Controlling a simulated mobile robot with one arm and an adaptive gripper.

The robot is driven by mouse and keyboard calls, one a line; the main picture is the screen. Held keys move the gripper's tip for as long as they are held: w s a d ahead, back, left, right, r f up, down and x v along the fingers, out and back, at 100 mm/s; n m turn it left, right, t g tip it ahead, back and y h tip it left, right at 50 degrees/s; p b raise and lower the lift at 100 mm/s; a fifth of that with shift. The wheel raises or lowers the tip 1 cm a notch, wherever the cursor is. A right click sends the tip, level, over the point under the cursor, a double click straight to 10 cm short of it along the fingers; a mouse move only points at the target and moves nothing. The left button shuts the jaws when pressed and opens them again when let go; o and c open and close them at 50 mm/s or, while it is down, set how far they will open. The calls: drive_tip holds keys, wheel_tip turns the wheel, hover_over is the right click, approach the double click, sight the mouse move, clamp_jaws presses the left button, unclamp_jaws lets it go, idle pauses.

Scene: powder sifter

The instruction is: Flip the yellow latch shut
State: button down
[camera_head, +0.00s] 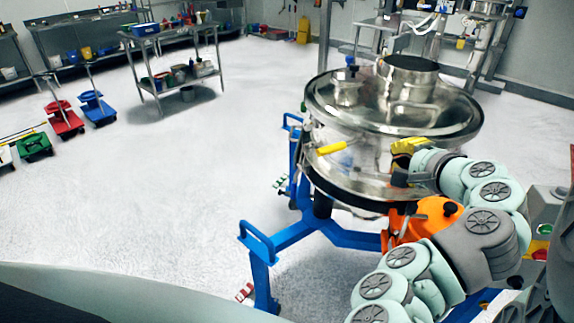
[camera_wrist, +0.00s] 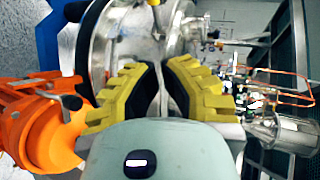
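The yellow latch (camera_head: 332,147) is a short bar on the near left side of the steel sifter's (camera_head: 345,182) rim, standing out to the left and slightly tilted. I cannot tell its exact hinge position. My gripper (camera_head: 404,150) is close to the sifter's near wall, to the right of the latch and apart from it. In the wrist view my gripper (camera_wrist: 162,85) has its two yellow-padded fingers spread, with steel sifter parts behind the gap and nothing visibly held.
An orange motor (camera_head: 428,218) sits low beside my arm; it also shows in the wrist view (camera_wrist: 35,122). The sifter stands on a blue frame (camera_head: 285,238). A steel cart (camera_head: 170,62) stands far left.

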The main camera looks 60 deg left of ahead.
drive_tip(key=s, duration=0.1)
drive_tip(key=s+f+g, duration=0.1)
drive_tip(key=s+a+n+g+b, duration=0.1)
drive_tip(key=shift+s+f, duration=0.3)
drive_tip(key=shift+s, duration=0.05)
drive_tip(key=shift+a, duration=0.1)
drive_tip(key=p, duration=0.4)
approach(336, 151)
drive_tip(key=x, duration=0.8)
drive_tip(key=shift+f, duration=0.2)
drive_tip(key=shift+w, duration=0.15)
